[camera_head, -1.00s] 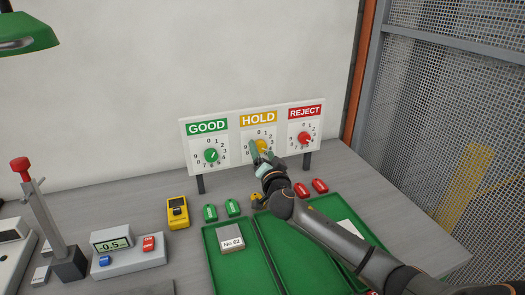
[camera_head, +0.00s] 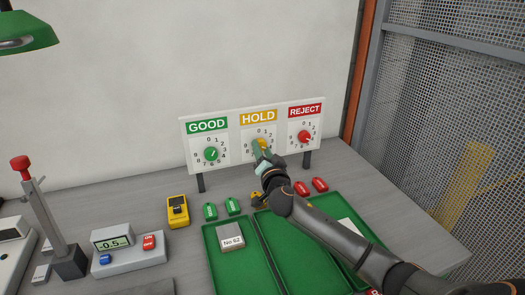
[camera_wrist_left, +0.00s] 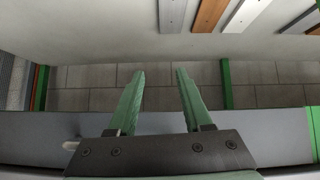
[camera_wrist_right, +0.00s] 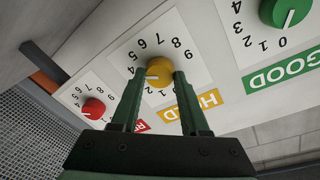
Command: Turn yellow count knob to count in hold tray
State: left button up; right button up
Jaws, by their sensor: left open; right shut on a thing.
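The yellow knob (camera_head: 258,143) is on the HOLD dial in the middle of the white panel. My right gripper (camera_head: 261,151) is at it. In the right wrist view the fingers (camera_wrist_right: 160,77) are shut on the yellow knob (camera_wrist_right: 159,70), one on each side. Its white mark points left in that view, toward the 4 and 5 side; a finger covers nearby digits, so I cannot read the exact setting. Green trays lie below the panel; the middle one (camera_head: 285,242) shows a bare floor, partly hidden by my arm. My left gripper (camera_wrist_left: 155,72) is open and empty, away from the panel.
The green GOOD knob (camera_head: 211,154) and red REJECT knob (camera_head: 305,137) flank the yellow one. A box marked No 62 (camera_head: 231,240) sits in the left tray; a white item (camera_head: 349,227) is in the right tray. Green and red capsule-shaped things lie before the panel.

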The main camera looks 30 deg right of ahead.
grip_shut()
jog(key=n+b, duration=0.2)
jog(key=n, duration=0.5)
jog(key=n+t+y+b, duration=0.1)
jog(key=n+b, duration=0.1)
jog(key=n, duration=0.5)
jog(key=shift+d+f+n, duration=0.15)
jog(key=shift+d+n, duration=0.05)
jog(key=shift+n, duration=0.1)
jog(key=n, duration=0.3)
jog(key=shift+t, duration=0.4)
jog(key=n+y+p, duration=0.1)
jog(key=n, duration=0.4)
jog(key=shift+d+p, duration=0.1)
jog(key=shift+p, duration=0.3)
jog(key=shift+n+y+p, duration=0.4)
jog(key=shift+n+p, duration=0.1)
jog(key=shift+n, duration=1.1)
